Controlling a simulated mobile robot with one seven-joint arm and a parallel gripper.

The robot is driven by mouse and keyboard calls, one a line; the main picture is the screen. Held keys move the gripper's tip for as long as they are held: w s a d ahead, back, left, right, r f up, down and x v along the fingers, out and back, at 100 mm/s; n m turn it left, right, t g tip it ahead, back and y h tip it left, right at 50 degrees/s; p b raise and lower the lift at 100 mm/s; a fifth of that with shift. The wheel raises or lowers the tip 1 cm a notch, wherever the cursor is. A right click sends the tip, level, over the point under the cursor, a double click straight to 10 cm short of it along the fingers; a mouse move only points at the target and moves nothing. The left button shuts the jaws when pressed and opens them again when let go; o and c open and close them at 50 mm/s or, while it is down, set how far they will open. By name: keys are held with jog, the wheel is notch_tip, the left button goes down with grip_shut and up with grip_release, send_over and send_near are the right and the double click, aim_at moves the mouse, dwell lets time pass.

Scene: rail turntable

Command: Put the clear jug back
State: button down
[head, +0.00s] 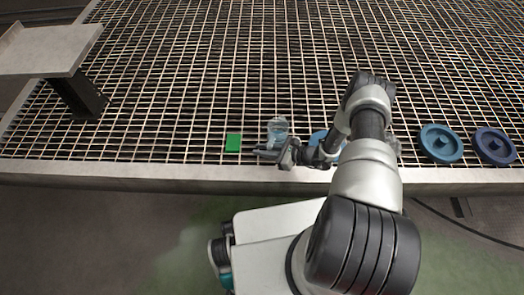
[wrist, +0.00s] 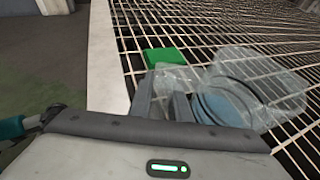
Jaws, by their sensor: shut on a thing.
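The clear jug (head: 278,128) is a see-through vessel with a bluish tint, over the metal grating near its front edge. In the wrist view the jug (wrist: 262,85) lies right of my fingers, with a clear part like a handle (wrist: 175,77) at the fingertips. My gripper (head: 268,153) reaches the jug from the right and front. In the wrist view my gripper (wrist: 172,105) is shut on this clear part. I cannot tell whether the jug's base touches the grating.
A green block (head: 233,143) lies just left of the jug. Two blue discs (head: 441,143) (head: 493,146) lie to the right; another blue thing (head: 318,138) is partly behind my arm. A grey raised platform (head: 50,50) stands at left. The grating behind is clear.

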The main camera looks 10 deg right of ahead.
jog(key=c, duration=1.6)
grip_release()
jog(key=shift+c, duration=0.2)
